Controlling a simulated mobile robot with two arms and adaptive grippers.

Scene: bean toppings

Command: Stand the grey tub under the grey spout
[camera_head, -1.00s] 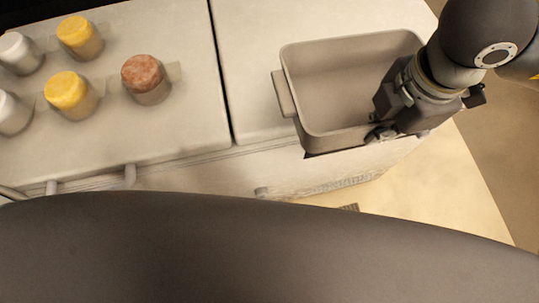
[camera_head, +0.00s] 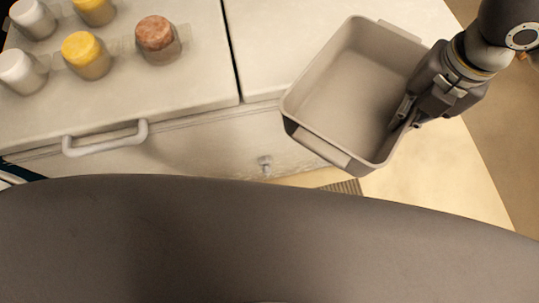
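The grey tub (camera_head: 345,105) is an open, empty rectangular box with a lip handle at each end. It is at the right of the head view, turned askew, and overlaps the front edge of the white counter. My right gripper (camera_head: 404,116) is at the tub's right wall, one finger inside and the other outside, and appears shut on that wall. A small grey fitting that looks like the spout (camera_head: 265,165) is on the counter's front face, to the left of and below the tub in the picture. My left gripper is not in view.
Several jars with white, yellow and brown lids, such as the brown one (camera_head: 158,38), stand on the counter at the upper left. A white bar handle (camera_head: 105,138) is on the front face. A dark ribbed patch (camera_head: 343,186) lies near the pale floor. My body fills the bottom.

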